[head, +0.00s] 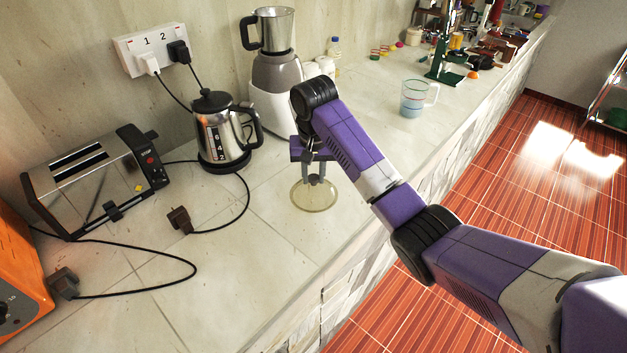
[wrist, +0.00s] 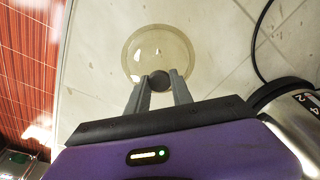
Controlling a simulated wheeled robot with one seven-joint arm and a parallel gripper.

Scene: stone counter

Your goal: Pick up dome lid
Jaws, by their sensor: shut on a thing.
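The dome lid (head: 314,196) is a clear, yellowish round lid on the stone counter, below my gripper in the head view. It also shows in the wrist view (wrist: 160,48), with a dark round knob (wrist: 159,80). My gripper (head: 316,180) points down over the lid. In the wrist view its two grey fingers (wrist: 159,88) are closed about the knob, one on each side. The lid looks at or very near the counter surface; I cannot tell whether it touches. My gripper hides part of the lid's far side in the head view.
A steel kettle (head: 222,135) and a blender (head: 274,75) stand close behind and left of my gripper. A toaster (head: 97,178) stands farther left. A black cord with a plug (head: 180,219) lies left of the lid. A measuring jug (head: 413,100) stands right. The front counter is clear.

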